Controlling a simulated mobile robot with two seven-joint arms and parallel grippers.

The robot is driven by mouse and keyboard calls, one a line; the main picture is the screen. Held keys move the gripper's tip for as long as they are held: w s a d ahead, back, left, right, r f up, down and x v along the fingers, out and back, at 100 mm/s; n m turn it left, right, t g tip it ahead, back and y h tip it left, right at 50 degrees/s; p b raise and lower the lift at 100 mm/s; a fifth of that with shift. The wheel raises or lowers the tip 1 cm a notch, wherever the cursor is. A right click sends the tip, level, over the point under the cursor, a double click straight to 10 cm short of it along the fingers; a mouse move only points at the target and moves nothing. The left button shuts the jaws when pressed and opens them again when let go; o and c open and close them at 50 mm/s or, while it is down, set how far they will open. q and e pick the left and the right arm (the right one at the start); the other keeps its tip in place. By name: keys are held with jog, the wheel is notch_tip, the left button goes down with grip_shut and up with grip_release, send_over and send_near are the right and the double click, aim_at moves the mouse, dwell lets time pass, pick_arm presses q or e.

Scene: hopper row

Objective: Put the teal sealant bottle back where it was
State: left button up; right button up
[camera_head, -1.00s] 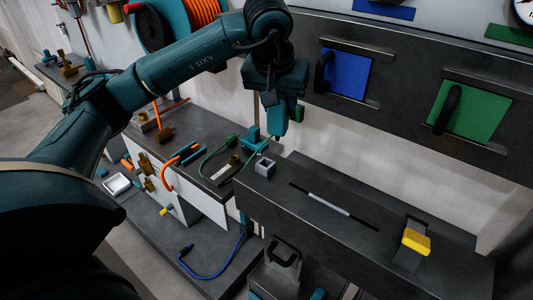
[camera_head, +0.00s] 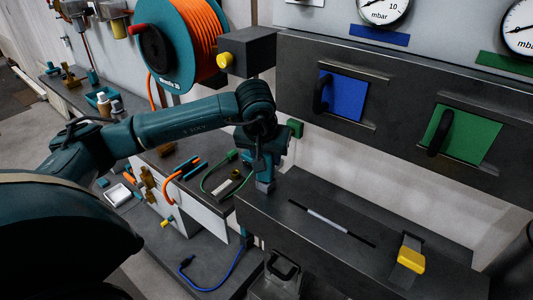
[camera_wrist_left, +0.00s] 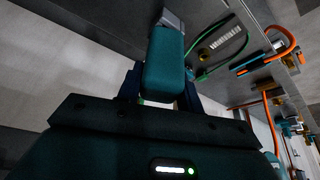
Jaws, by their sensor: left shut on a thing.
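My left gripper (camera_head: 262,158) is shut on the teal sealant bottle (camera_head: 266,172), which points down at the left end of the dark bench top. The bottle's lower end meets a small grey square holder (camera_head: 265,186); I cannot tell whether it is fully seated in it. In the left wrist view the teal bottle (camera_wrist_left: 166,62) sits between the fingers, with the grey holder (camera_wrist_left: 171,20) at its far end. My right gripper is not in view.
Blue (camera_head: 345,82) and green (camera_head: 465,138) panels are on the wall unit behind. A lower bench at left holds hoses and fittings. An orange hose reel (camera_head: 185,40) hangs at back left.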

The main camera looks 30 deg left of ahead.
pick_arm(q)
jog(key=shift+f+b, duration=0.35)
jog(key=shift+b, duration=0.15)
jog(key=o, duration=1)
jog(key=shift+r, duration=0.1)
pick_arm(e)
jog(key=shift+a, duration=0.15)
pick_arm(q)
jog(key=shift+o, duration=0.2)
jog(key=shift+r+p, duration=0.25)
jog(key=shift+p, duration=0.15)
jog(key=shift+r, duration=0.35)
jog(key=v, duration=1.1)
jog(key=shift+s+r+b, duration=0.2)
jog(key=shift+s+b, duration=0.05)
jog(key=shift+b, duration=0.05)
jog(key=shift+d, duration=0.1)
